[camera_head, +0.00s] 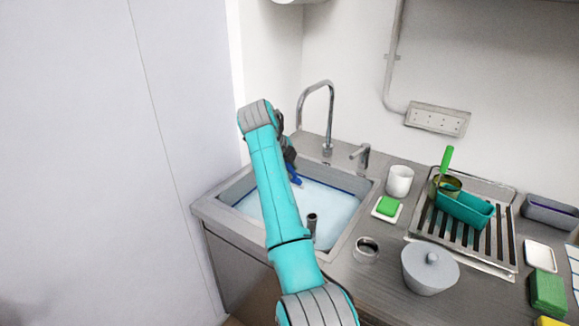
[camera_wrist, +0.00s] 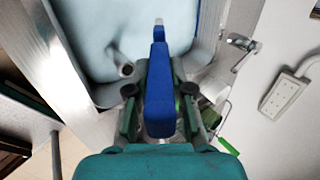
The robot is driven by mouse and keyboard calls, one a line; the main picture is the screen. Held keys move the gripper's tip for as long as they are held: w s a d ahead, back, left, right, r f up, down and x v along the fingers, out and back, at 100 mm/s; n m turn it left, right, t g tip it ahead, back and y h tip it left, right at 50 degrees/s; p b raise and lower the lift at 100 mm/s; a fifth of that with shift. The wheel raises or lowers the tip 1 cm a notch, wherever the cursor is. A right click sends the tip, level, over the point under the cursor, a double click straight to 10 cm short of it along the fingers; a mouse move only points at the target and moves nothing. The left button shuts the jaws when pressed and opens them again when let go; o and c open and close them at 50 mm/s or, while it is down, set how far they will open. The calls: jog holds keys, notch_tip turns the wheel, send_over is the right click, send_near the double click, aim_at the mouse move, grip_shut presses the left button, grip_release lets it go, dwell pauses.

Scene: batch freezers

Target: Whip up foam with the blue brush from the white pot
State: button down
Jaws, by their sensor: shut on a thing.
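The sink (camera_head: 355,232) holds pale bluish-white liquid; no distinct foam shows. The white pot (camera_head: 400,180) stands upright on the counter right of the sink and looks empty of any brush. My arm hides part of the sink.
A tall faucet (camera_head: 329,100) and a short tap (camera_head: 363,152) rise behind the sink. A green sponge (camera_head: 388,206), metal ring (camera_head: 366,250), lidded grey pot (camera_head: 430,270) and drying rack (camera_head: 490,245) occupy the right counter.

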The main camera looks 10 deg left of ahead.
jog(key=s+a+f, duration=0.2)
jog(key=s+f, duration=0.3)
jog(key=s, duration=0.2)
jog(key=x, duration=1.4)
jog(key=shift+w+a+f, duration=0.2)
jog(key=shift+w, duration=0.2)
dwell(1.2)
jog(key=shift+w+d, duration=0.1)
jog(key=shift+w, duration=0.05)
dwell(0.3)
